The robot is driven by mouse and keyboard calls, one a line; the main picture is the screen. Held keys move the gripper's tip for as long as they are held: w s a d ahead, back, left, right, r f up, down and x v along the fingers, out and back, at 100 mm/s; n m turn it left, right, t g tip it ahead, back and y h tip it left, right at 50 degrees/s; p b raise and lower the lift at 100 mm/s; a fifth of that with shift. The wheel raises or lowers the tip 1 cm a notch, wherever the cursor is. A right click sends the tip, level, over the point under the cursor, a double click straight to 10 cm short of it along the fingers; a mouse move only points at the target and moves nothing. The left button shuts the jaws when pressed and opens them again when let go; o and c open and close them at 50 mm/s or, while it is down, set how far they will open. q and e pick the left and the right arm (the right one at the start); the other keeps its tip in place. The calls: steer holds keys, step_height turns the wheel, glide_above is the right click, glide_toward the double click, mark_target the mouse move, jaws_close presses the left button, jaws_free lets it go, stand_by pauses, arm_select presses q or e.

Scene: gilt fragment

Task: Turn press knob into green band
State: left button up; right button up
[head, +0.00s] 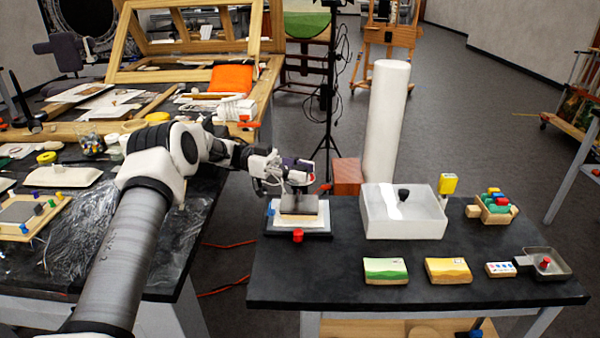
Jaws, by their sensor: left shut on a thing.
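The small press (299,222) stands at the left end of the black table. It has a dark base, a pale layer, a grey-brown top plate (299,204) and a red part (298,236) at its front. My left gripper (296,184) comes in from the left and is directly above the top plate. It is shut on the press knob, which is mostly hidden by the fingers. I cannot make out a green band on the press at this size. My right gripper is not in view.
Green (385,271) and yellow (448,271) cards lie in front. A block tray (493,210) and grey pan (560,262) are farther right.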

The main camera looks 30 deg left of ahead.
arm_select(q)
steer(key=o, duration=1.2)
steer(key=shift+c, duration=0.2)
steer(key=s+a, duration=0.1)
steer(key=a, duration=0.6)
steer(key=shift+s, duration=0.15)
steer(key=shift+a, duration=0.15)
